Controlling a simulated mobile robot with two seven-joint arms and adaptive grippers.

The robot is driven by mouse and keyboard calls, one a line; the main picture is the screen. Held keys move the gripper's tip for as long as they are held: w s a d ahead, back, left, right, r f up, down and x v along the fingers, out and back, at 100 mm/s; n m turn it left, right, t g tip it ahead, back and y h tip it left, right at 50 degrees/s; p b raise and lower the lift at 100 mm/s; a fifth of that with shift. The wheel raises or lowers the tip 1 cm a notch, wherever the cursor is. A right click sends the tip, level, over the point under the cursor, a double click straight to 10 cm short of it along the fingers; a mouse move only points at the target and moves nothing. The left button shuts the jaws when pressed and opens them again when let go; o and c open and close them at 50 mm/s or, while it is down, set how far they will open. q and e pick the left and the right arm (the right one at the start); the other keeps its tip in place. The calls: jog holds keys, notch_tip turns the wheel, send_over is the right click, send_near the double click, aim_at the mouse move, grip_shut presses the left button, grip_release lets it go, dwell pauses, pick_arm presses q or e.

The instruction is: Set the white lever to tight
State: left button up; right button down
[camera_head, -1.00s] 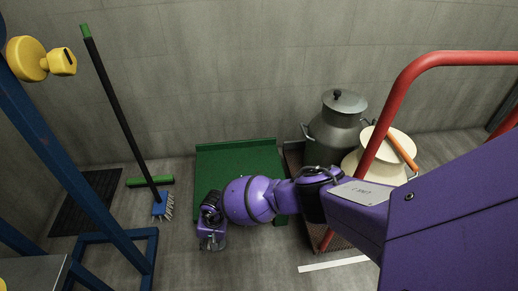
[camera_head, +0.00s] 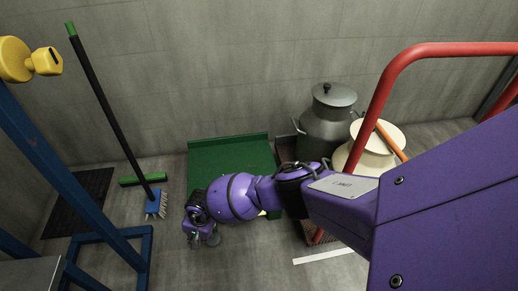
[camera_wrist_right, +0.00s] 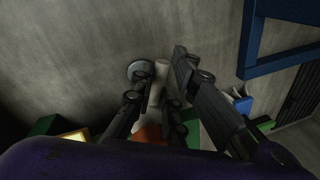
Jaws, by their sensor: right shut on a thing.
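In the right wrist view a pale, whitish bar, which looks like the white lever (camera_wrist_right: 159,82), stands between the fingers of my right gripper (camera_wrist_right: 160,92). The fingers are shut on it. A round grey disc (camera_wrist_right: 139,69) sits right beside the lever, and an orange part (camera_wrist_right: 150,133) shows lower down between the fingers. No tight mark is readable. My left gripper is not in view.
A green platform (camera_head: 229,155) lies by the wall. A grey milk can (camera_head: 328,122) and a cream can (camera_head: 372,150) stand behind a red rail (camera_head: 385,85). A broom (camera_head: 108,115) leans at left, near a blue frame (camera_head: 62,180). Open floor lies in front.

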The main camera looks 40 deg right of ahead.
jog(key=w+m+h+b, duration=0.2)
jog(key=w+m, duration=0.6)
jog(key=m, duration=0.5)
jog(key=shift+a+b, duration=0.2)
jog(key=shift+b, duration=0.5)
jog(key=shift+w, duration=0.1)
jog(key=c, duration=1.7)
grip_release()
jog(key=shift+c, duration=0.2)
notch_tip(320, 180, up, 12)
jog(key=s+a, duration=0.1)
jog(key=s, duration=0.1)
jog(key=shift+a, duration=0.15)
